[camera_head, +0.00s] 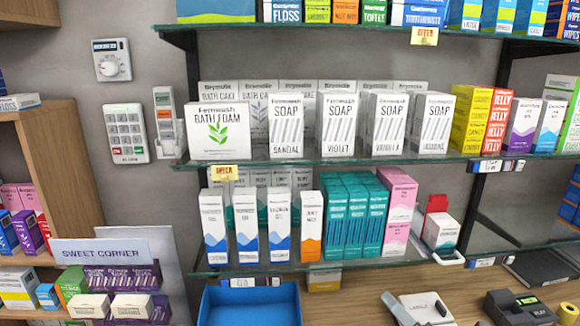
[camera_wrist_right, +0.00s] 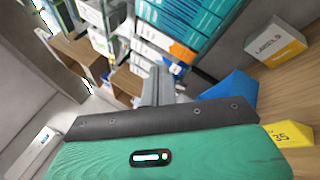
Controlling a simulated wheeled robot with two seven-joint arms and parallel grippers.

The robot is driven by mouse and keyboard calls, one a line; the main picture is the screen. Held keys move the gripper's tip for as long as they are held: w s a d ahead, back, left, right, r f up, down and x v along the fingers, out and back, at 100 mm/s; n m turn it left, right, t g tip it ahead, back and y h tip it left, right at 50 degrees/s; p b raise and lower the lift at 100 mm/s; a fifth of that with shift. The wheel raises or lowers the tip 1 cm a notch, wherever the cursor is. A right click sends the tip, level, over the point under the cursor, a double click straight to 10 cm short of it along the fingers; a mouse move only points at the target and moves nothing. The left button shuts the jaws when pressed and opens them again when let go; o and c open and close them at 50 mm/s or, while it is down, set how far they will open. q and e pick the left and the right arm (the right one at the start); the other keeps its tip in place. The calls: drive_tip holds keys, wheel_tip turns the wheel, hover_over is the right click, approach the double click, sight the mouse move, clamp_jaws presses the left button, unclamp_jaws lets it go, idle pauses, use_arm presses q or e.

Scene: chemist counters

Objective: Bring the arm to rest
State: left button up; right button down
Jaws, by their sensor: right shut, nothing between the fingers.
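My right gripper (camera_wrist_right: 157,82) shows in the right wrist view, with its grey fingers closed together and nothing between them. The fingers point away from the green and dark grey gripper body, toward the shelves. They appear clear of the goods, though the exact gap is hard to judge. I cannot make out either gripper in the head view. My left gripper is in neither view.
A blue tray (camera_head: 250,306) stands on the wooden counter (camera_head: 355,305) below stocked glass shelves (camera_head: 330,265). A card terminal (camera_head: 518,309) is at right. In the wrist view, a labels box (camera_wrist_right: 275,45) and yellow block (camera_wrist_right: 291,134) are at right.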

drive_tip(key=s+d+f+m+g+h, duration=0.1)
drive_tip(key=s+d+f+m+h, duration=0.1)
drive_tip(key=d+f+m+h, duration=0.75)
drive_tip(key=s+f+m+g+h, duration=0.1)
drive_tip(key=s+f+m+h, duration=0.2)
drive_tip(key=m+h, duration=0.75)
drive_tip(key=s+a+f+m+g+y, duration=0.35)
drive_tip(key=s+f+m+g, duration=0.2)
drive_tip(key=s+f, duration=0.35)
drive_tip(key=s+a+f+m+g+y, duration=0.2)
drive_tip(key=s+f+m+g+y, duration=0.35)
drive_tip(key=s, duration=0.45)
wheel_tip(320, 180, down, 32)
drive_tip(key=n+g+h, duration=0.1)
drive_tip(key=g, duration=0.2)
drive_tip(key=s+d+f, duration=0.3)
drive_tip(key=s+f, duration=1.6)
drive_tip(key=shift+s+f+g+h, duration=0.2)
drive_tip(key=shift+s+g+h, duration=0.1)
drive_tip(key=shift+s+g, duration=0.1)
